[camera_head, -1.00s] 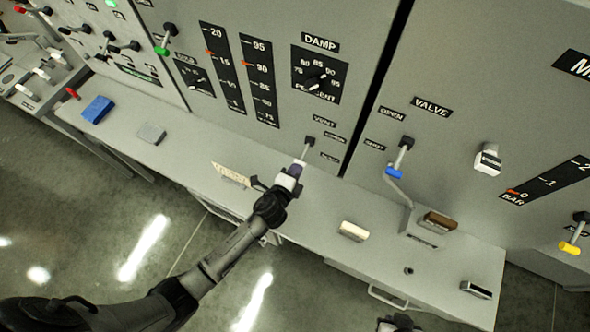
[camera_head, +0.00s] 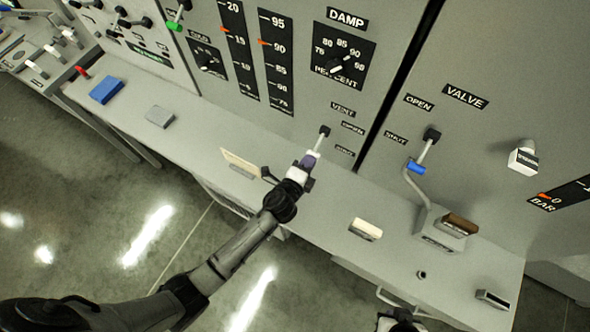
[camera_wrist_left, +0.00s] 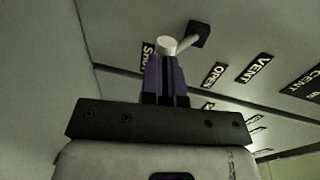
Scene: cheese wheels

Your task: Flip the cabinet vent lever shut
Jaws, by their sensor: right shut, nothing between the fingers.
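The vent lever (camera_head: 316,145) is a short rod on a dark pivot under the VENT label, with OPEN and SHUT labels beside it. In the head view it slants down and slightly left from the pivot. My left gripper (camera_head: 309,160) is at its free end. In the left wrist view the purple fingers (camera_wrist_left: 166,72) are close together with the lever's white knob (camera_wrist_left: 167,45) at their tips. I cannot tell whether they clamp it. My right gripper (camera_head: 400,324) shows only partly at the bottom edge, away from the lever, and is shut and empty.
A blue block (camera_head: 106,90), a grey block (camera_head: 160,116), a cream card (camera_head: 240,163) and a pale block (camera_head: 366,229) sit on the ledge. The blue-handled valve lever (camera_head: 416,166) is to the right, above a brown-topped block (camera_head: 460,223).

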